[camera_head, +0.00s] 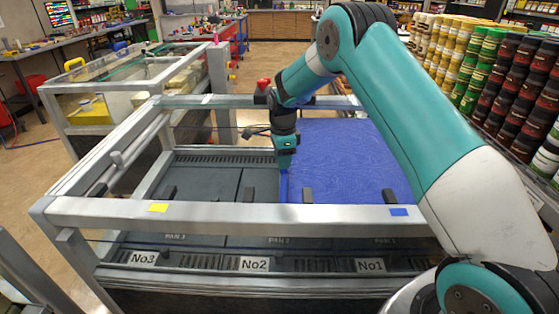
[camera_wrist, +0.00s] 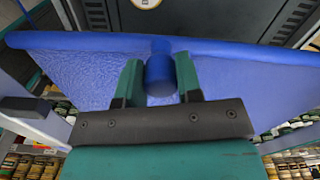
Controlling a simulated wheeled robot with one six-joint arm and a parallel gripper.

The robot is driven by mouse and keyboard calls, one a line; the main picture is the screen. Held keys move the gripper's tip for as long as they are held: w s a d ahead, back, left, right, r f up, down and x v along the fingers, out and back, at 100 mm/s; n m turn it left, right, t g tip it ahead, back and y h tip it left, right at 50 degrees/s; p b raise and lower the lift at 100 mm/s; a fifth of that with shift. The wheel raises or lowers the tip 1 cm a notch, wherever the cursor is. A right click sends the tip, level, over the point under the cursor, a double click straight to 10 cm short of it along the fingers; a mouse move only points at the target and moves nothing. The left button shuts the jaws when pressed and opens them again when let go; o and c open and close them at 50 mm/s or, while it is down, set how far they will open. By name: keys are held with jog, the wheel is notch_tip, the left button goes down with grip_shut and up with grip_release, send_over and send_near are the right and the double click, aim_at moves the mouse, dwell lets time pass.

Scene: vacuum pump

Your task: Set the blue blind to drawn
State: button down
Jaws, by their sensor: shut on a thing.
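The blue blind (camera_head: 350,160) is a textured blue sheet that covers the right part of the framed pump bench, over the No1 side. Its left edge is a blue bar (camera_head: 284,186) near the middle of the bench. In the wrist view the blind (camera_wrist: 82,78) spans the picture, with the bar (camera_wrist: 235,52) along its upper edge. My gripper (camera_head: 285,168) is at this bar. In the wrist view its two green fingers (camera_wrist: 160,82) are shut around a short blue cylindrical handle on the bar. The far side of the handle is hidden.
Dark panels (camera_head: 205,183) lie uncovered left of the bar, over the No2 and No3 sides. A metal frame with a front rail (camera_head: 240,213) surrounds them, with yellow and blue marks on it. Stacked cans (camera_head: 485,70) stand at the right.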

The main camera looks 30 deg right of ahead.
jog(key=shift+w+a+r, duration=0.15)
jog(key=shift+w, duration=0.1)
jog(key=c, duration=1.1)
grip_release()
jog(key=shift+a, duration=0.1)
jog(key=shift+o, duration=0.2)
jog(key=shift+s, duration=0.1)
notch_tip(320, 180, up, 17)
jog(key=b, duration=0.2)
jog(key=shift+r+b, duration=0.15)
jog(key=shift+b, duration=0.25)
jog(key=shift+s, duration=0.1)
